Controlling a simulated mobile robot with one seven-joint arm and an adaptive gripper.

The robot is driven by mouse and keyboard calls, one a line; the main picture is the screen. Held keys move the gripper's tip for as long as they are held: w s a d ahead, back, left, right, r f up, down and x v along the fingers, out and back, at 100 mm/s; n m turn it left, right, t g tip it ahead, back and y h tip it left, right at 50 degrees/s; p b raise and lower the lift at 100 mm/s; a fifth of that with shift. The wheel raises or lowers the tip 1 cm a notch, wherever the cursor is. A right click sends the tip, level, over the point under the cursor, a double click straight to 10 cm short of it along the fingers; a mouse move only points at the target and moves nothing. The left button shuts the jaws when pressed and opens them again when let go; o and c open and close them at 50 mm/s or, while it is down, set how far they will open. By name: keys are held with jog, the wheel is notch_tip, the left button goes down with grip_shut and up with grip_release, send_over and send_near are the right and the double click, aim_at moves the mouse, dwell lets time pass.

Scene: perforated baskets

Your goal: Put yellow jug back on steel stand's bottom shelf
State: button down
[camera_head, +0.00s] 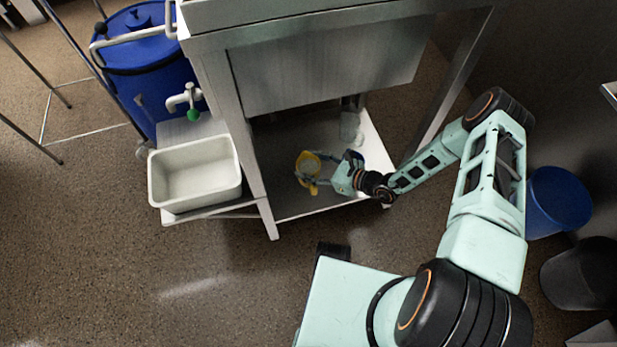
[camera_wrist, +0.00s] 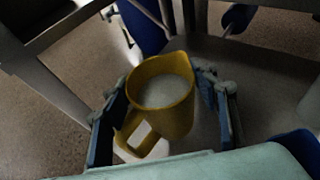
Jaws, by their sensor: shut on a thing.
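The yellow jug (camera_head: 309,163) is in the head view, at the bottom shelf (camera_head: 290,205) of the steel stand (camera_head: 250,195). In the wrist view the jug (camera_wrist: 163,97) looks upright, its mouth toward the camera and its pale inside showing. Its handle points down and left in that view. My gripper (camera_head: 318,170) reaches in from the right, under the stand's basin, and is shut on the jug. The fingers (camera_wrist: 165,105) lie on both sides of it in the wrist view. I cannot tell whether the jug's base touches the shelf.
A white tub (camera_head: 195,172) stands left of the stand, below a tap (camera_head: 186,98). A large blue barrel (camera_head: 150,75) is behind it. A clear container (camera_head: 350,125) stands at the shelf's back right. The stand's legs and basin (camera_head: 325,60) enclose the space. A blue bucket (camera_head: 560,200) is at right.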

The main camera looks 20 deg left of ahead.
aim_at(317, 176)
jog(key=shift+f+b, duration=0.85)
jog(key=shift+f, duration=1.8)
jog(key=shift+f, duration=0.2)
jog(key=c, duration=0.8)
grip_release()
jog(key=shift+r, duration=0.1)
jog(key=shift+r, duration=0.2)
jog(key=p+v, duration=0.3)
jog(key=v, duration=0.8)
jog(key=shift+s+d, duration=0.1)
jog(key=shift+d, duration=0.3)
